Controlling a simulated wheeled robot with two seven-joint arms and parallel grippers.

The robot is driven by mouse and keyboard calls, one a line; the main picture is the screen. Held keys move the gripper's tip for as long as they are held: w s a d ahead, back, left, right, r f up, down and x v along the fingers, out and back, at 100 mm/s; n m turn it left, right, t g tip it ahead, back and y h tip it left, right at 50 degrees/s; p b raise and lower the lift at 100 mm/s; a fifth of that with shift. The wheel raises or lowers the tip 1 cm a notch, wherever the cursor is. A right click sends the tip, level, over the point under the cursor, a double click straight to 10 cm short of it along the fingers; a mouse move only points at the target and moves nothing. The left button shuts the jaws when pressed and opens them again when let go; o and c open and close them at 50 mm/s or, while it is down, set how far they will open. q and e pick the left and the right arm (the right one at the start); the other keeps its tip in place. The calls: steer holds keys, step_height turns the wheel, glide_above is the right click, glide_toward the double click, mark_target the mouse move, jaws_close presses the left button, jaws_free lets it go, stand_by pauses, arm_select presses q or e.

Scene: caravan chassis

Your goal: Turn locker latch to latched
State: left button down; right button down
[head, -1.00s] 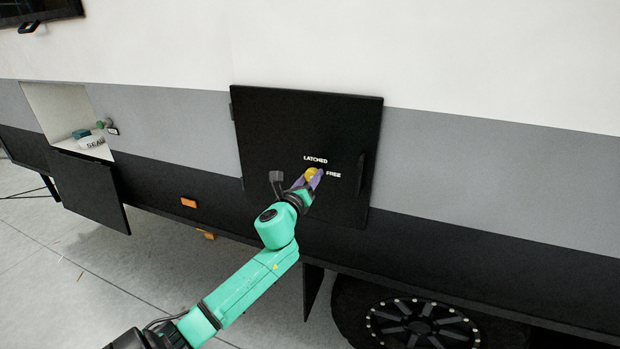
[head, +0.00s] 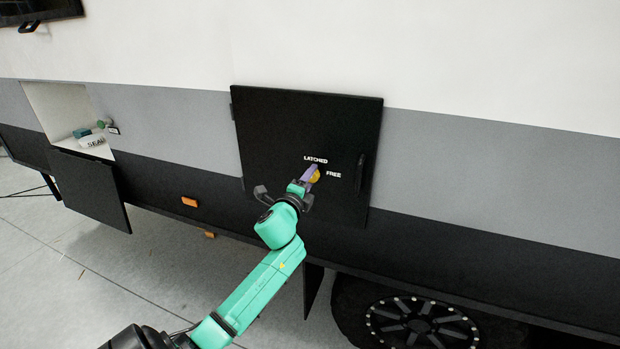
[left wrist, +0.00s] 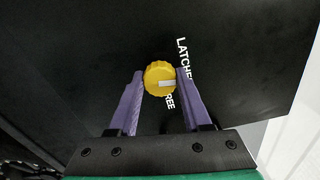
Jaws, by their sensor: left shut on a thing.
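The latch is a round yellow knob (head: 315,175) on the black locker door, with the white word LATCHED (head: 316,160) above it and FREE (head: 333,175) to its right. My left gripper (head: 311,175) is shut on the knob from in front and partly hides it in the head view. In the left wrist view the yellow knob (left wrist: 157,74) sits between the purple fingertips of the left gripper (left wrist: 160,80). A white mark on the knob points right in that view, to the side where LATCHED is printed. The right finger covers part of the lettering. My right gripper is out of view.
The black locker door (head: 270,130) lies closed in the caravan wall, with a dark handle (head: 360,172) near its right edge. An open compartment (head: 55,105) with its flap hanging down (head: 90,190) is at the left. A wheel (head: 420,322) is at the lower right.

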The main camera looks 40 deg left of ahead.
arm_select(q)
steer(key=shift+n, duration=1)
steer(key=shift+c, duration=1.7)
jaws_free()
steer(key=b+v, duration=0.3)
steer(key=v, duration=1.1)
steer(key=shift+s, duration=0.25)
steer(key=shift+d, duration=0.15)
